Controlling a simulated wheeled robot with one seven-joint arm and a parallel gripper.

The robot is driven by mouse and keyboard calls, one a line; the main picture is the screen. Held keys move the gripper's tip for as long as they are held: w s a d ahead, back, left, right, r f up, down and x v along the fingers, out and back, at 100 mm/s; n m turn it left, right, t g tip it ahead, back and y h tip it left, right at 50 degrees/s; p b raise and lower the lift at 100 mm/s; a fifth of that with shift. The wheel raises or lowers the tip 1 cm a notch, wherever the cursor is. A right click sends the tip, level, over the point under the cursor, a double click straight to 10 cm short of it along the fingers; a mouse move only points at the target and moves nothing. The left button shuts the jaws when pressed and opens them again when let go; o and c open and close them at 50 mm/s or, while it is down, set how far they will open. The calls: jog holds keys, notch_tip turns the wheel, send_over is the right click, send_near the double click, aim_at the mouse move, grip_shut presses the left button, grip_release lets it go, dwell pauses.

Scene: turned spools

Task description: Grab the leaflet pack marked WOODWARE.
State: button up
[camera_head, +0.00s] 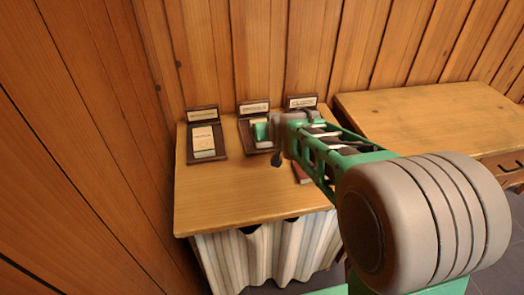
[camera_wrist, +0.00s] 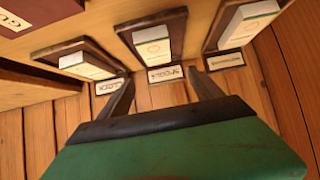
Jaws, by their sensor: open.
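Three dark wooden holders stand in a row at the back of a small wooden table, each with a pale leaflet pack and a label plate. The left pack (camera_head: 204,139) is clear in the head view; it appears as the right pack (camera_wrist: 248,22) in the wrist view. The middle pack (camera_head: 260,131) also shows in the wrist view (camera_wrist: 152,42). The third pack (camera_wrist: 86,65) is at left in the wrist view. Their label lettering is too small or blurred to read surely, so I cannot tell which is WOODWARE. My gripper (camera_wrist: 160,76) is open and empty, facing the middle holder.
The small table (camera_head: 240,205) has clear front room and a pale curtain (camera_head: 255,253) below. A dark red item (camera_head: 301,173) lies near my arm; a lettered red one (camera_wrist: 45,12) shows in the wrist view. A larger table (camera_head: 435,115) stands right. Plank walls (camera_head: 260,50) close off the back.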

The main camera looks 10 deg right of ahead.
aim_at(265, 142)
jog(key=shift+t, duration=0.8)
jog(key=w+f+b, duration=0.1)
jog(key=f, duration=0.1)
jog(key=w+f+b, duration=0.1)
jog(key=w+f, duration=0.1)
jog(key=w+f+b, duration=0.1)
jog(key=w+f, duration=0.1)
jog(key=f, duration=0.1)
jog(key=shift+w+d, duration=0.15)
jog(key=shift+d, duration=0.05)
jog(key=shift+w+f, duration=0.1)
jog(key=shift+w, duration=0.25)
jog(key=x, duration=0.7)
jog(key=shift+w+d, duration=0.1)
jog(key=shift+d, duration=0.05)
jog(key=shift+c, duration=0.3)
jog(key=c, duration=1.2)
